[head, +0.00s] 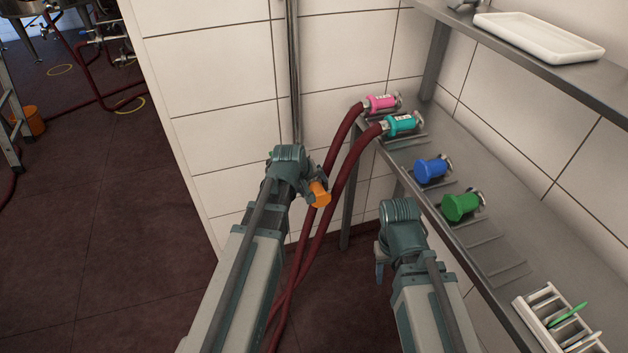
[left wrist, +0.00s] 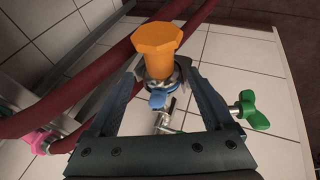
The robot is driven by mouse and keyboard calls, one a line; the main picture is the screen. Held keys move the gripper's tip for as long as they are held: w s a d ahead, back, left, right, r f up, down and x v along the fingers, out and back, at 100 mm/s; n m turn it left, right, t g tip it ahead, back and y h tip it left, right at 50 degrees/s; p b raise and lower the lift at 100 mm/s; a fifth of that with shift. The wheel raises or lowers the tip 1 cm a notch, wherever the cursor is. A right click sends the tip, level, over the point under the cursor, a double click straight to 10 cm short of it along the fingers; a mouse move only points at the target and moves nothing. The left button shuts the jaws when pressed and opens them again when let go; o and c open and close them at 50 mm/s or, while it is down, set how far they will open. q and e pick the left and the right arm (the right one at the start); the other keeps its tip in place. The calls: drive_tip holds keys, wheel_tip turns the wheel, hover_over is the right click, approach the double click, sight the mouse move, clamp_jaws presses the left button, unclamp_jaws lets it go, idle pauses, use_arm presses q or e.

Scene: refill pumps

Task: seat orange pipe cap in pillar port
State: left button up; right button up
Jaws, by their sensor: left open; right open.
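The orange pipe cap (head: 320,194) is just beyond my left gripper (head: 311,182), low beside the white tiled wall. In the left wrist view the cap (left wrist: 158,52) points its faceted head away from me, between and past the tips of my open left fingers (left wrist: 162,85). A silver fitting with a blue wing handle (left wrist: 157,99) shows at its base. I cannot tell how deep the cap sits in that fitting. The steel pillar (head: 294,75) runs down behind my left arm, which hides its lower part. My right gripper (head: 380,262) is open and empty beside the shelf.
A steel shelf (head: 500,250) on the right holds pink (head: 381,103), teal (head: 402,124), blue (head: 431,170) and green (head: 461,207) pieces. Dark red hoses (head: 345,180) hang beside my left gripper. A green wing handle (left wrist: 248,110) is close to my right-hand finger in the wrist view.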

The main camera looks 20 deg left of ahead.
use_arm(q)
drive_tip(key=p+v, duration=0.6)
drive_tip(key=v, duration=0.3)
drive_tip(key=shift+p, duration=0.3)
drive_tip(key=s+d+r+m+g+y+p, duration=0.2)
drive_tip(key=s+d+m+g+p, duration=0.3)
drive_tip(key=s+d+m, duration=0.6)
drive_tip(key=s+d+g, duration=0.1)
drive_tip(key=s+d, duration=0.2)
drive_tip(key=s, duration=0.3)
drive_tip(key=shift+d+r+g+p, duration=0.2)
drive_tip(key=shift+r+g+p, duration=0.1)
drive_tip(key=shift+r+p, duration=0.05)
